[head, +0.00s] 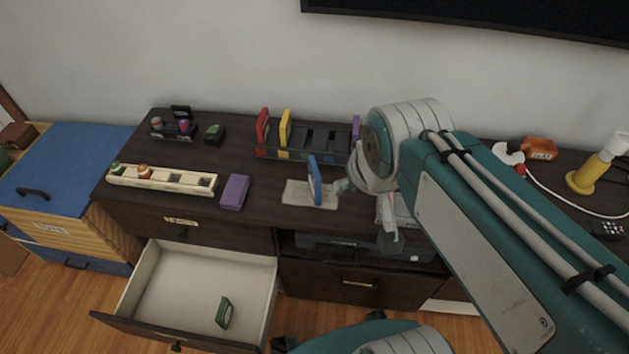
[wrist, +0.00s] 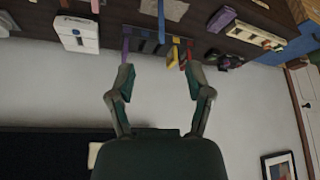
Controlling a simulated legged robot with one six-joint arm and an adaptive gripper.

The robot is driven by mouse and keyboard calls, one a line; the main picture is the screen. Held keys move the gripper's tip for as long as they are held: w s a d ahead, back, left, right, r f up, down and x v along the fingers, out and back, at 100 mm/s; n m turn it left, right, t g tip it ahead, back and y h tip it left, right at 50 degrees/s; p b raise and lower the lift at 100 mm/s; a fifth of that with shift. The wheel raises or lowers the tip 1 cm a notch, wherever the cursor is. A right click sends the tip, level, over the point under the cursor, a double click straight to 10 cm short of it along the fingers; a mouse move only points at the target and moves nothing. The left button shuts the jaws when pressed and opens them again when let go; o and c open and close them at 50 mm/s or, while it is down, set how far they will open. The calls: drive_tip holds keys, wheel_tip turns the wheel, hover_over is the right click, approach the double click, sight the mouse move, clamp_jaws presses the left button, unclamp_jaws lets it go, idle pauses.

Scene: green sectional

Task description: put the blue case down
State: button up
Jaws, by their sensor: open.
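The blue case (head: 315,181) stands upright on a beige pad (head: 295,194) on the dark cabinet top. It also shows as a thin blue edge in the wrist view (wrist: 161,20), beyond the fingers. My gripper (wrist: 160,72) is open, with nothing between its fingers, and is apart from the case in that view.
Behind the pad, a black rack (head: 300,152) holds red, yellow and purple cases upright. A purple case (head: 235,192) and a cream tray (head: 160,179) lie to the left. An open drawer (head: 185,290) juts out below with a green item (head: 223,312) inside.

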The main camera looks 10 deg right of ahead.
drive_tip(key=w, duration=0.1)
drive_tip(key=g, duration=0.4)
hover_over(314, 167)
drive_tip(key=s, duration=0.2)
drive_tip(key=f, duration=1.5)
drive_tip(key=shift+s+d+f, duration=0.1)
drive_tip(key=shift+s+d, duration=0.05)
drive_tip(key=shift+d, duration=0.05)
drive_tip(key=f, duration=0.3)
drive_tip(key=w+f, duration=0.1)
drive_tip(key=f, duration=0.1)
drive_tip(key=shift+f, duration=0.1)
drive_tip(key=f, duration=0.2)
drive_tip(key=w+f, duration=0.1)
drive_tip(key=f, duration=0.1)
drive_tip(key=shift+w+a+f, duration=0.15)
drive_tip(key=shift+a, duration=0.05)
drive_tip(key=shift+f+t, duration=0.3)
drive_tip(key=shift+f, duration=0.3)
